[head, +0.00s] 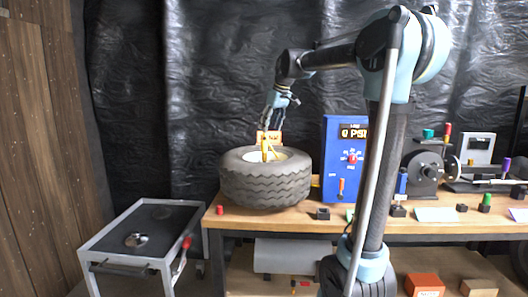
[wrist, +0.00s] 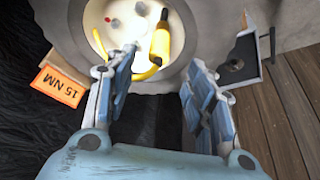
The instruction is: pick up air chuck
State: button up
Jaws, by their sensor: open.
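The air chuck (head: 266,149) is yellow and sits at the centre of a black tire (head: 265,185) lying flat on the bench. In the wrist view the yellow air chuck (wrist: 160,40) has a dark tip and a curved yellow part below it, over the pale wheel hub. My gripper (head: 270,118) is above the tire. In the wrist view my gripper (wrist: 160,68) has its fingers apart with nothing between them, and the chuck lies just beyond the fingertips. The left finger partly covers the curved yellow part.
A blue box (head: 343,185) with a PSI display stands right of the tire. An orange 15 NM sign (wrist: 58,84) is beside the tire. A grey cart (head: 150,218) with a round metal piece stands at left. Small blocks and machinery occupy the bench's right side.

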aim_at(264, 148)
jog(key=x, duration=1.2)
jog(key=shift+s+d, duration=0.1)
jog(key=shift+d, duration=0.1)
grip_shut()
